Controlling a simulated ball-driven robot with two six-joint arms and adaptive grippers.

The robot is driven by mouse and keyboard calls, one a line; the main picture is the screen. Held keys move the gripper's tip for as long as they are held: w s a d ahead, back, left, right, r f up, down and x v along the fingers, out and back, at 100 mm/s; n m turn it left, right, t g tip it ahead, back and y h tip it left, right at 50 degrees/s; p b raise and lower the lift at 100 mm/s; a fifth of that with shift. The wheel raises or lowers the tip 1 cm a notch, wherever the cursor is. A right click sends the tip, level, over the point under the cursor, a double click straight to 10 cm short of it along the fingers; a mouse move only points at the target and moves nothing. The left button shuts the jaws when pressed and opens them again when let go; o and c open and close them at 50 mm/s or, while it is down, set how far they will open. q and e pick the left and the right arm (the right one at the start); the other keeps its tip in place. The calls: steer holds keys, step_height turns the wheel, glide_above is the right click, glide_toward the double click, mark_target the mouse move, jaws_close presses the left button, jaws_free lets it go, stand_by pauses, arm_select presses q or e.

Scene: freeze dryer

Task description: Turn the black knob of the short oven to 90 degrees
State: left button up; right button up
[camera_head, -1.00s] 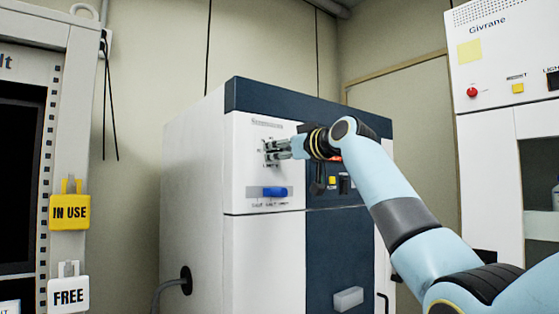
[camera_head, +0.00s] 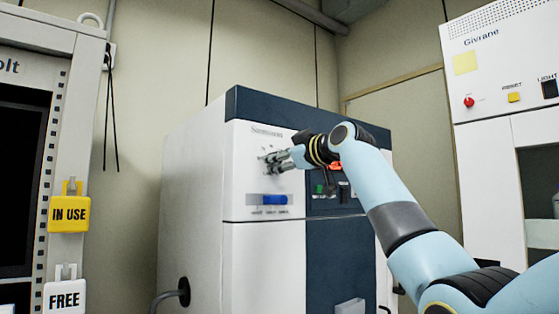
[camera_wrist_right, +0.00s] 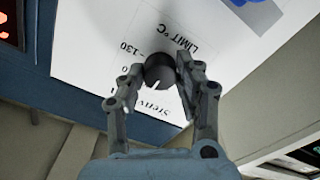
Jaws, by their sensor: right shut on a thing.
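The short oven (camera_head: 262,240) is a white and navy cabinet in the middle of the head view. Its black knob (camera_wrist_right: 158,70) shows in the right wrist view as a round dark knob with a white mark, beside printing that reads "LIMIT °C" and "130". My right gripper (camera_head: 268,162) reaches the upper white panel from the right. In the wrist view its two fingers (camera_wrist_right: 160,66) are closed around the knob, one on each side. The gripper hides the knob in the head view. My left gripper is not in view.
A blue slider switch (camera_head: 273,199) sits below the knob. A red display (camera_head: 335,166) and small buttons are right of it, partly behind my arm. A tall cabinet with "IN USE" (camera_head: 69,214) and "FREE" tags stands left; a white "Givrane" unit (camera_head: 480,80) stands right.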

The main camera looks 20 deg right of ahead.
steer(key=shift+f, duration=0.15)
steer(key=o, duration=1.1)
steer(key=shift+o, duration=0.2)
steer(key=v, duration=1.2)
